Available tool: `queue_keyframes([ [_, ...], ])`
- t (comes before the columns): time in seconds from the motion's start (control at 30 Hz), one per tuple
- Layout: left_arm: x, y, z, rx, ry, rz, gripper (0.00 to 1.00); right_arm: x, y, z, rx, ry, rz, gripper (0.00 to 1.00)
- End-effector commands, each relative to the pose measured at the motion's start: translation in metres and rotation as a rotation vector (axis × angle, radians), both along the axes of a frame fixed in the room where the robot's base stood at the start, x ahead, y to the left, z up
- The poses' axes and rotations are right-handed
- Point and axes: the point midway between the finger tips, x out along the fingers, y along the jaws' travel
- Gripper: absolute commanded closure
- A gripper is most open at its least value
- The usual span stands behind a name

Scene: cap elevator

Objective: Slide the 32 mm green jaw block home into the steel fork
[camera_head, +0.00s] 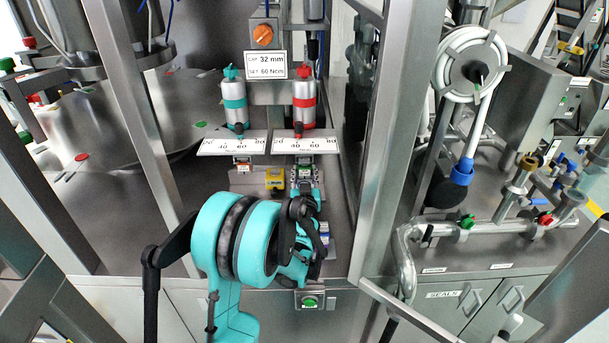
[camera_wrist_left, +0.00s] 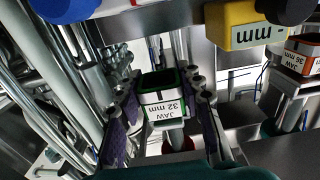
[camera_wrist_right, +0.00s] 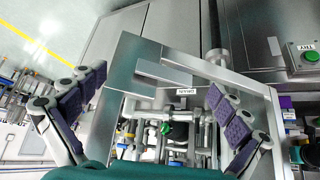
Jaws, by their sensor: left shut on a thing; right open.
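The green jaw block (camera_wrist_left: 163,103), labelled JAW 32 mm, sits between the purple pads of my left gripper (camera_wrist_left: 162,112) in the left wrist view. The pads close on its two sides. In the head view the block (camera_head: 304,172) shows as a small green piece beyond my left gripper (camera_head: 304,200), below the red-banded cylinder (camera_head: 304,102). I cannot clearly pick out the steel fork among the steel parts around the block, nor tell how far the block is in it. My right gripper (camera_wrist_right: 160,105) is open and empty in the right wrist view, away from the block.
A yellow block (camera_head: 275,179) and an orange jaw block (camera_head: 242,167) stand left of the green one. A teal-banded cylinder (camera_head: 234,103) hangs left of the red one. Steel posts flank the bay. A green button box (camera_head: 310,302) is on the front edge; pipework stands right.

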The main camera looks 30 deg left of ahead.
Motion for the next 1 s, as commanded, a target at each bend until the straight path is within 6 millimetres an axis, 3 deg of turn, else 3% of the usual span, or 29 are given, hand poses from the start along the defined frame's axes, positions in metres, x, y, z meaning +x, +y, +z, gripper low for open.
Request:
queue_keyframes([
  [1.0, 0.022, 0.014, 0.000, 0.000, 0.000, 0.000, 1.00, 0.000, 0.000, 0.000, 0.000, 0.000, 0.000, 0.00],
])
